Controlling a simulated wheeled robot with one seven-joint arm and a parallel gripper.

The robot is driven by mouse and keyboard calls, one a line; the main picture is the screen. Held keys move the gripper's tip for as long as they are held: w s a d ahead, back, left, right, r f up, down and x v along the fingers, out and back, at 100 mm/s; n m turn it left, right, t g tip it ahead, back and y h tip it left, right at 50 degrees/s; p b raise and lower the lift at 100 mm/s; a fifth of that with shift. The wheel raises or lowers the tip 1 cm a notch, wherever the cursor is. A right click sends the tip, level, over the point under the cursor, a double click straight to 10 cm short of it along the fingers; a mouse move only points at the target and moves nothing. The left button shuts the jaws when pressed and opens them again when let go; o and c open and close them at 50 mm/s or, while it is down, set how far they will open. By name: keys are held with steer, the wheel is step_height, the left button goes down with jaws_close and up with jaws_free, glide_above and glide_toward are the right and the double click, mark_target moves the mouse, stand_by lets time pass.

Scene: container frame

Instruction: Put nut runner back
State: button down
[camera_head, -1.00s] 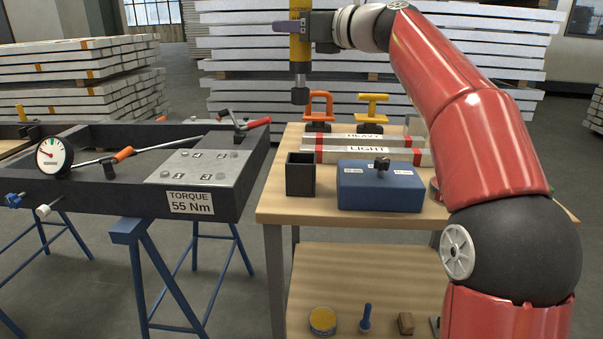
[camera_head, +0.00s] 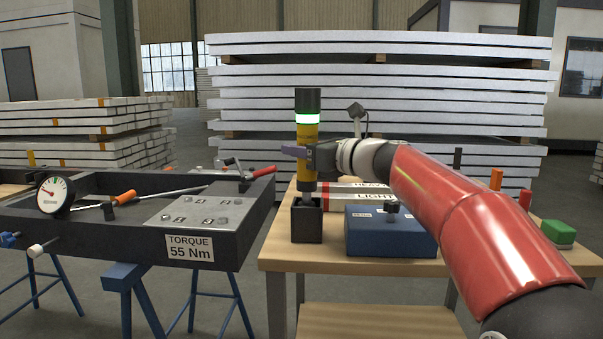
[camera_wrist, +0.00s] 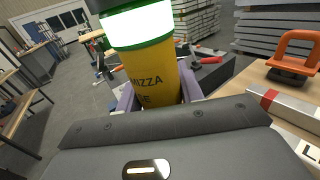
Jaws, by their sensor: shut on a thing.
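The nut runner (camera_head: 307,172) is an upright yellow tool with a black top and a lit white band edged in green. My gripper (camera_head: 298,152), with purple fingers, is shut around its yellow body. The wrist view shows the same yellow body (camera_wrist: 155,78) close up between the fingers. A black square open-topped holder (camera_head: 306,222) stands on the wooden table, directly below the tool. The tool's grey lower end is at the holder's mouth, its tip hidden behind the front wall. I cannot tell how deep it is in.
A blue box (camera_head: 392,236) with a black knob stands just right of the holder. Red-ended bars (camera_head: 345,196) lie behind it. A dark frame (camera_head: 222,245) with a torque plate (camera_head: 200,218) is to the left. A green-topped block (camera_head: 557,232) is at the far right.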

mark_target(303, 167)
steer(key=shift+f+b, duration=0.5)
steer(key=shift+f, duration=1.4)
steer(key=c, duration=0.9)
jaws_free()
steer(key=shift+f, duration=0.15)
steer(key=shift+s+d, duration=0.1)
steer(key=shift+d, duration=0.05)
steer(key=b+v, duration=0.1)
steer(key=v, duration=1)
steer(key=shift+s+d, duration=0.2)
steer(key=shift+d, duration=0.1)
